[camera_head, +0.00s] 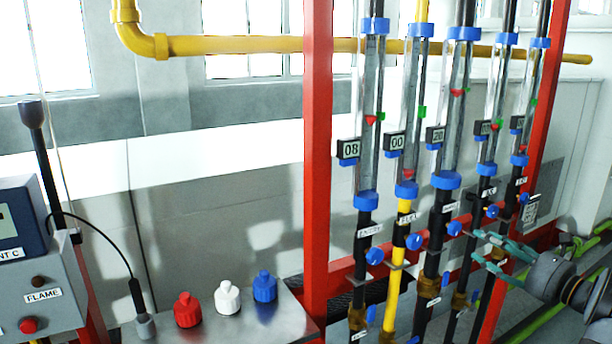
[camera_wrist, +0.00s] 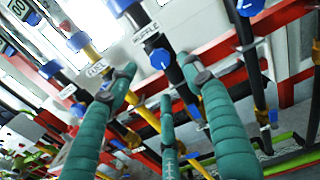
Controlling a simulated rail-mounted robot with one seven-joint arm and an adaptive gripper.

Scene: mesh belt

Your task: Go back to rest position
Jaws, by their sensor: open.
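My gripper (camera_head: 478,247) is at the right of the head view, with its teal fingers pointing left toward the lower parts of the flow tubes. The fingers are spread and nothing is between them. In the wrist view the gripper (camera_wrist: 158,82) also shows open, in front of a black pipe labelled MUFFLE (camera_wrist: 168,70) with a blue knob (camera_wrist: 160,58). I cannot tell whether a finger touches a pipe. The head view shows the wrist end of my arm at the right edge.
A red frame (camera_head: 316,150) carries several clear flow tubes (camera_head: 370,85) with blue collars and knobs. Red, white and blue capped pieces (camera_head: 228,298) stand on a metal surface at lower left. A FLAME control box (camera_head: 45,275) is at far left. Green pipes (camera_head: 535,322) run low right.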

